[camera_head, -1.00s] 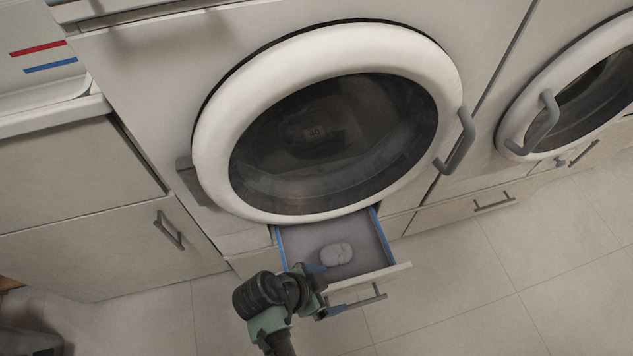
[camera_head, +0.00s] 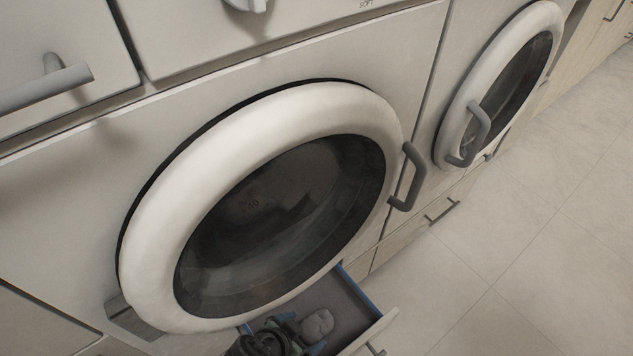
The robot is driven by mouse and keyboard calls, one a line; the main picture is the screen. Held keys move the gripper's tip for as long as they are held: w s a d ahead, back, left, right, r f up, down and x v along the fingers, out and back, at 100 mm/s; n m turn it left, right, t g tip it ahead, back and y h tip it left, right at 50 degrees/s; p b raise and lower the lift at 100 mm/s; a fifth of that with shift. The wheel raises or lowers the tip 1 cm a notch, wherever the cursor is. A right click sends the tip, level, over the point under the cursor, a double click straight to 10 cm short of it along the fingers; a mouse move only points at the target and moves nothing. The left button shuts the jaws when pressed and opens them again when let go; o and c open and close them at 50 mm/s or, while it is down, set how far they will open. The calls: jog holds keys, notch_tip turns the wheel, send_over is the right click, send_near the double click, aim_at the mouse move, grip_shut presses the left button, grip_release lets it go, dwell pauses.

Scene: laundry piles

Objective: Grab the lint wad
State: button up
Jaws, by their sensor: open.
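The lint wad (camera_head: 317,324) is a small, lumpy grey lump lying on the floor of the open drawer (camera_head: 374,333) below the washer. My gripper (camera_head: 300,336) is at the bottom edge of the view, over the drawer's left part and just left of the wad. The gripper is open and holds nothing that I can see. Much of the gripper and arm is cut off by the frame's lower edge.
The washer's round white door (camera_head: 262,110) is shut above the drawer and overhangs its back. Its grey handle (camera_head: 408,178) sticks out at the right. A second machine (camera_head: 500,85) stands further right. The tiled floor (camera_head: 530,240) at the right is clear.

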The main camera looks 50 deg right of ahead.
aim_at(313, 328)
jog(key=b+x, duration=0.2)
jog(key=x, duration=0.2)
jog(key=shift+s+a, duration=0.1)
jog(key=shift+s, duration=0.05)
jog(key=shift+d+f, duration=0.35)
jog(key=shift+f, duration=0.1)
jog(key=c, duration=1.2)
